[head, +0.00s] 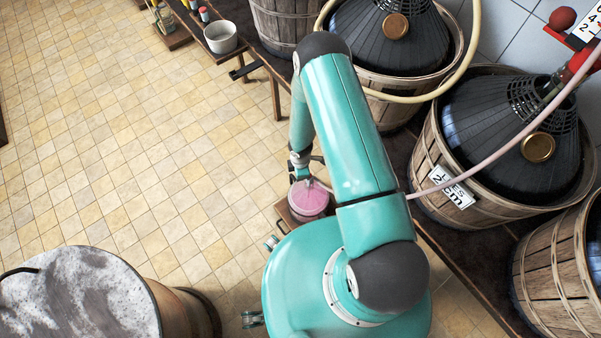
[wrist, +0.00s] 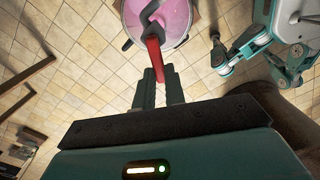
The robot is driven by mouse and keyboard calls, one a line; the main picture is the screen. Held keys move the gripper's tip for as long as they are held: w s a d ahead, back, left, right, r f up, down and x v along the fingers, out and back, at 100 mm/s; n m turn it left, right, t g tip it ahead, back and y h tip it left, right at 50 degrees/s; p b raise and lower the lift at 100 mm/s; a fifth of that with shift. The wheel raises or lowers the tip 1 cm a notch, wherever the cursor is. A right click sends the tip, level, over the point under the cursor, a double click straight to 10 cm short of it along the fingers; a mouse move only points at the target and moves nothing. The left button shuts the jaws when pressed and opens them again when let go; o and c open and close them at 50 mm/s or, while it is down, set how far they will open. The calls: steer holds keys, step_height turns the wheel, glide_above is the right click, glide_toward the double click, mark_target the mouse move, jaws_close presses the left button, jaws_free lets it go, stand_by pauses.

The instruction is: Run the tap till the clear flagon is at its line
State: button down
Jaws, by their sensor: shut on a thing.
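The clear flagon (head: 308,200) stands low on a small wooden stand, left of my arm in the head view, and looks pink with liquid. In the wrist view, its round pink top (wrist: 178,22) lies just beyond my fingers. I cannot make out its line or the exact level. A dark bent tap spout (wrist: 150,14) shows over the flagon, with a red tap lever (wrist: 152,52) running back from it. My gripper (wrist: 158,76) is shut on the red lever. In the head view my arm partly hides the gripper (head: 299,165).
A pink hose (head: 500,155) runs from the basketed demijohn (head: 470,130) at right and passes behind my arm. More basketed demijohns (head: 390,35) line the dark bench. A barrel (head: 75,295) stands at lower left. The tiled floor at left is clear.

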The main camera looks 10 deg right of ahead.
steer(key=c, duration=1.4)
jaws_free()
steer(key=shift+c, duration=0.2)
step_height(320, 180, up, 14)
